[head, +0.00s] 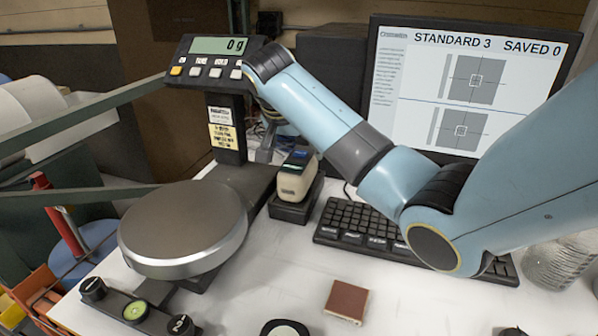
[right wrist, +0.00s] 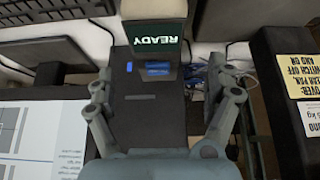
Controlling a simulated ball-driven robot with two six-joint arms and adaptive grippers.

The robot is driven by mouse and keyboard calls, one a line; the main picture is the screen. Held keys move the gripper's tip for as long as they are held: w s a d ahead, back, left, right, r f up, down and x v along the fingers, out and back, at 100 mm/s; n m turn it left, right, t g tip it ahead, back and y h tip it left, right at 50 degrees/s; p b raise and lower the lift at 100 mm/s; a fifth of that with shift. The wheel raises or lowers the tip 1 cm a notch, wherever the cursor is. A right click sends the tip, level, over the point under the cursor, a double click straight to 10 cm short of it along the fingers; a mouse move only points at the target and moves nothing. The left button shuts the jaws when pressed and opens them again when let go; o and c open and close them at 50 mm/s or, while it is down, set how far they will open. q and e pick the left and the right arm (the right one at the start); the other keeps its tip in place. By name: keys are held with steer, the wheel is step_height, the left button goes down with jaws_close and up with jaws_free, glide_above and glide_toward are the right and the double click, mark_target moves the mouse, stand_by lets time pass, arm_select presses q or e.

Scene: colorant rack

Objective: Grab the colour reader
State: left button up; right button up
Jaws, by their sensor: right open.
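The colour reader (head: 295,178) is a small beige device with a dark top. It stands in a black dock (head: 290,211) between the scale and the keyboard. In the right wrist view, the reader's screen (right wrist: 157,37) reads READY. My left gripper is not in view.
A scale with a round pan (head: 185,225) and a raised display (head: 215,60) stands left of the dock. A keyboard (head: 365,228) and monitor (head: 470,85) are at the right. A brown sample tile (head: 346,300) lies in front. Clear white table surrounds the tile.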

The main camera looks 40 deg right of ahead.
mark_target(298, 155)
steer(key=x, duration=0.4)
steer(key=shift+d+f+p, duration=0.1)
steer(key=shift+d+p, duration=0.1)
steer(key=shift+p, duration=0.1)
steer(key=shift+s, duration=0.1)
steer(key=c, duration=1.7)
jaws_close()
steer(key=shift+r, duration=0.2)
